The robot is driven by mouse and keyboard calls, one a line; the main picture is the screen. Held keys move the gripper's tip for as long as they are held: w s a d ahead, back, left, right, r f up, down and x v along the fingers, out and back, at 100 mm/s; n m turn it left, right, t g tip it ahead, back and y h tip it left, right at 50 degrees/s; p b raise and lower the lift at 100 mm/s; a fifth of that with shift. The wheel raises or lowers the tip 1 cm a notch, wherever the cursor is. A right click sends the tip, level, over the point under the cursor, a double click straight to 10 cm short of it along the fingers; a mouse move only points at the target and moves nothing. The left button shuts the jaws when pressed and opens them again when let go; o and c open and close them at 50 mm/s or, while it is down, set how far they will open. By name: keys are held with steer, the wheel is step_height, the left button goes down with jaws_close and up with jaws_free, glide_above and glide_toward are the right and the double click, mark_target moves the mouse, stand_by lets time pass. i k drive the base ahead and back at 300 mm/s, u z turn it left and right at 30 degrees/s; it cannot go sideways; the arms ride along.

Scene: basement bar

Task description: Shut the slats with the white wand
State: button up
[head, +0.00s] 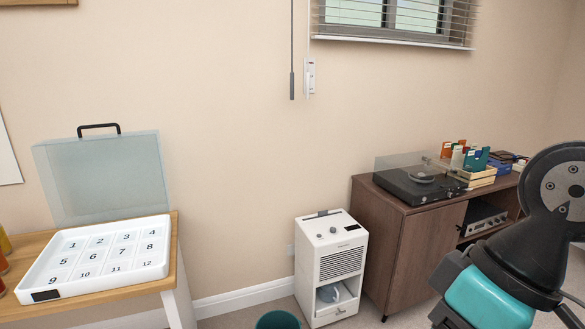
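The window blind (400,22) shows at the top right, cut off by the frame's upper edge. Its visible slats look tilted with gaps between them, and the window shows through. A thin dark grey wand (292,50) hangs left of the blind, with a thicker lower end. Just right of it a thin white wand or cord (309,20) hangs down to a small white wall piece (309,76); I cannot tell whether they touch. My arm, black and teal, is at the lower right, well away from both. I see no gripper fingers.
A white dehumidifier-like unit (331,265) stands below the wands. Right of it is a brown cabinet (395,250) with a turntable (418,184) and records (470,158). A wooden table (175,262) at left holds a numbered white tray (100,258). A teal bin (278,320) is at the bottom.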

mark_target(307, 78)
steer(key=u, duration=0.1)
steer(key=i, duration=1.6)
steer(key=u, duration=0.15)
steer(key=k, duration=0.55)
steer(key=z, duration=0.95)
steer(key=i, duration=1.55)
steer(key=u, duration=0.8)
